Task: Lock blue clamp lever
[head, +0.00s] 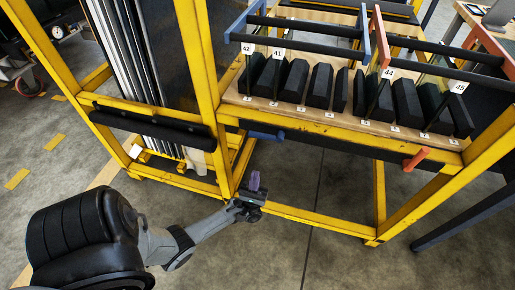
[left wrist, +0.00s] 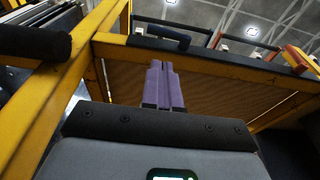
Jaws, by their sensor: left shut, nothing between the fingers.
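The blue clamp lever (head: 266,136) sticks out along the front edge of the yellow trolley's shelf, near its left end. It lies roughly level along the edge. In the left wrist view the lever (left wrist: 163,34) is a dark blue bar on the yellow beam, above and beyond my fingers. My left gripper (head: 256,180) has purple fingers pointing up. It is below the lever and apart from it. Its fingers (left wrist: 163,84) are shut together with nothing between them. My right gripper is in neither view.
An orange lever (head: 416,159) is on the same shelf edge further right. Blue clamp arms (head: 243,42) and black bars lie over several black blocks on the shelf. A black padded bar (head: 150,126) juts out at left. Open floor lies in front of the trolley.

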